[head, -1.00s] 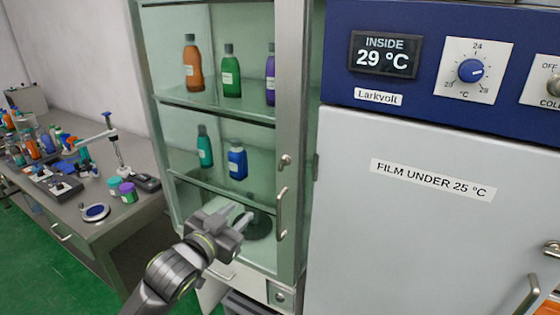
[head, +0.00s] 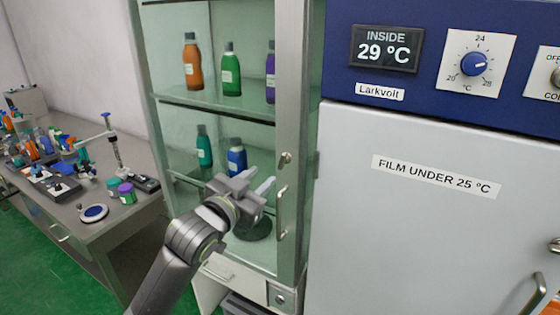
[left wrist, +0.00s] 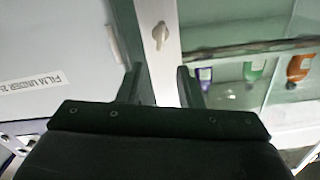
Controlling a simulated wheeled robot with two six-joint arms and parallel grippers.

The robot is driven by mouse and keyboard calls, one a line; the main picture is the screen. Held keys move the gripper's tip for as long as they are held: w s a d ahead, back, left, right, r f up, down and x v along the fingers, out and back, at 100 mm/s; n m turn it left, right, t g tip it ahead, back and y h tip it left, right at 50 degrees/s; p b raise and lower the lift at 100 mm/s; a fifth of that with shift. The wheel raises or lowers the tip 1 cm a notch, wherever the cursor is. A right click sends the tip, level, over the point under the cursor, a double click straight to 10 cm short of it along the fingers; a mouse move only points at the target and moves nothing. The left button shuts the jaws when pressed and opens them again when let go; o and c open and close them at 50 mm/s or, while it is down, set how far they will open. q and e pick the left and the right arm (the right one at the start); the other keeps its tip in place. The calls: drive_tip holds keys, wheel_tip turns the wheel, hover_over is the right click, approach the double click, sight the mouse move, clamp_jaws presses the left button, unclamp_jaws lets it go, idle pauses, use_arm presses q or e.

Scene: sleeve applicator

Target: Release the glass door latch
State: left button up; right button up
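The glass door latch (head: 285,159) is a small metal turn-piece on the pale frame of the glass-fronted cabinet. It also shows in the left wrist view (left wrist: 159,35), upside down, beyond the fingertips. The glass door (head: 238,120) looks closed. My left gripper (head: 256,182) is in front of the glass, left of and a little below the latch. Its two fingers (left wrist: 160,82) are apart, with nothing between them, and the latch is not touched. My right gripper is not in view.
A vertical bar handle (head: 282,212) is below the latch. Bottles (head: 231,75) stand on shelves behind the glass. The blue and white Larkvolt unit (head: 400,230) stands to the right. A bench (head: 125,220) with lab items is at the left.

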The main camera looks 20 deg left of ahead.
sight(282, 159)
use_arm(q)
drive_tip(key=w, duration=0.3)
drive_tip(key=w+p, duration=0.1)
drive_tip(key=w, duration=0.2)
drive_tip(key=w+d+p, duration=0.1)
drive_tip(key=w, duration=0.2)
drive_tip(key=shift+w, duration=0.3)
drive_tip(key=shift+c, duration=0.4)
